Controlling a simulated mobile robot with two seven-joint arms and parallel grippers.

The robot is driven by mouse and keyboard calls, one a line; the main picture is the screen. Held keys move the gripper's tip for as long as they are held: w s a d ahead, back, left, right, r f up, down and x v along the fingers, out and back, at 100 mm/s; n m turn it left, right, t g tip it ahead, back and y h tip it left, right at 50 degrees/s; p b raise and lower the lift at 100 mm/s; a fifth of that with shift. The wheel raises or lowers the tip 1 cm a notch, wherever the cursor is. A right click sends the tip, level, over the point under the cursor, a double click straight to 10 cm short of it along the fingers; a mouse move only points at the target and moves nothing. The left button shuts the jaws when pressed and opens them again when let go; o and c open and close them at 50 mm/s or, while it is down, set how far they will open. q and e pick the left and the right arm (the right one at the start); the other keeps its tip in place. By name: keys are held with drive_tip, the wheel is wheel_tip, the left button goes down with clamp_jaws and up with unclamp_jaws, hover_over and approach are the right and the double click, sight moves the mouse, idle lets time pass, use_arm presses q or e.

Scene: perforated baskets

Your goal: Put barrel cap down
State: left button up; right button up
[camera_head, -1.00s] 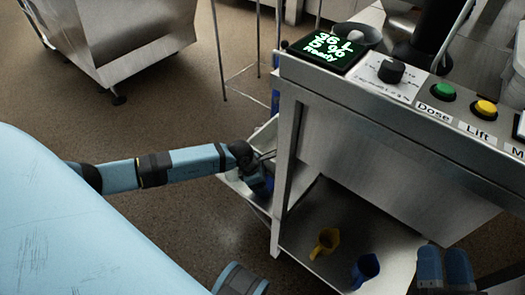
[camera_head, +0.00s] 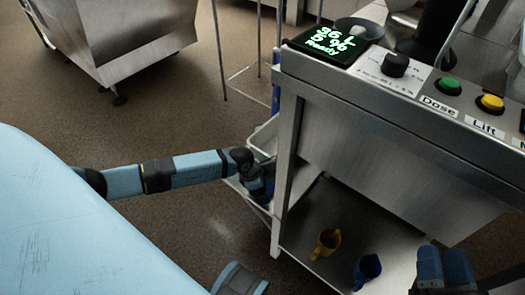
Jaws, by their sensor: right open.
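I cannot make out a barrel cap in this view. My left arm comes in from the left, and its dark gripper (camera_head: 262,188) is low at the white tray (camera_head: 262,140) beside the steel machine. The jaws are small and dark, so I cannot tell whether they are open or hold anything. My right gripper (camera_head: 443,269) is at the bottom right, open, in front of the machine's lower shelf, with no object seen in it. A large scratched light-blue surface fills the lower left; I cannot tell what it belongs to.
The steel machine (camera_head: 390,150) has a lit display (camera_head: 325,42), a black knob (camera_head: 395,65), a green button (camera_head: 447,86) and a yellow button (camera_head: 491,103). A yellow jug (camera_head: 327,243) and a blue jug (camera_head: 367,270) stand on its lower shelf. Open floor lies at left.

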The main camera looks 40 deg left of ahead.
use_arm(q)
drive_tip(key=p+v, duration=0.2)
drive_tip(key=v, duration=0.3)
drive_tip(key=shift+w, duration=0.1)
drive_tip(key=p+v, duration=0.2)
drive_tip(key=v, duration=0.5)
use_arm(e)
drive_tip(key=shift+d+f+g+h, duration=0.25)
drive_tip(key=shift+d+f+h, duration=0.1)
drive_tip(key=shift+f, duration=0.25)
drive_tip(key=shift+d+f+g+h, duration=0.3)
drive_tip(key=shift+f+h, duration=0.1)
drive_tip(key=shift+f, duration=0.2)
drive_tip(key=shift+d+f+g+h, duration=0.25)
drive_tip(key=shift+d+f+h, duration=0.1)
drive_tip(key=shift+f, duration=0.25)
drive_tip(key=shift+a, duration=0.1)
